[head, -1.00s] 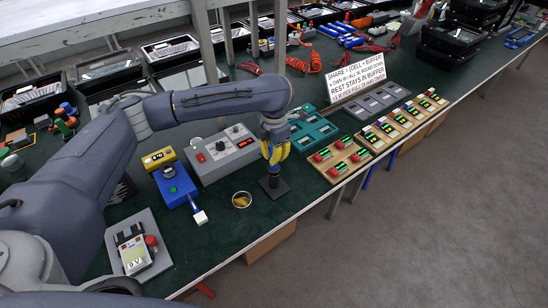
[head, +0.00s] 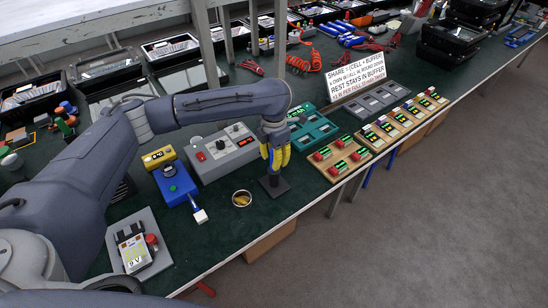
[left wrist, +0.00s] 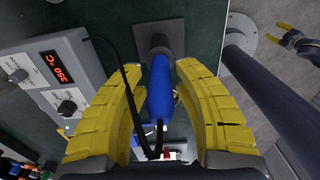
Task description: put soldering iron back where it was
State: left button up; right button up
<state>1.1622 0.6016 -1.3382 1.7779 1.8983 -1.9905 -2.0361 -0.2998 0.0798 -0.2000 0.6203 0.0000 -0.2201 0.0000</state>
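The soldering iron (left wrist: 160,88) has a blue handle and a black cord, seen in the left wrist view. It stands at the dark stand (left wrist: 157,32), whose square base (head: 274,187) shows on the green bench near its front edge. How deep the tip sits is hidden. My left gripper (head: 275,158) is over the stand, its yellow fingers on either side of the handle. In the left wrist view, gaps show between handle and fingers, so it is open. My right gripper (left wrist: 279,33) shows small at the upper right, its yellow fingertips apart, away from the iron.
The grey soldering station (head: 222,153), reading 350 °C, stands left of the stand. A round tin (head: 242,199) and a blue device (head: 175,186) are on the bench nearby. Tan trays (head: 340,158) and a sign (head: 357,78) are to the right.

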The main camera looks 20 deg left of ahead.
pick_arm(q)
notch_tip(320, 180, up, 13)
jog(key=shift+f, duration=0.15)
dwell(0.6)
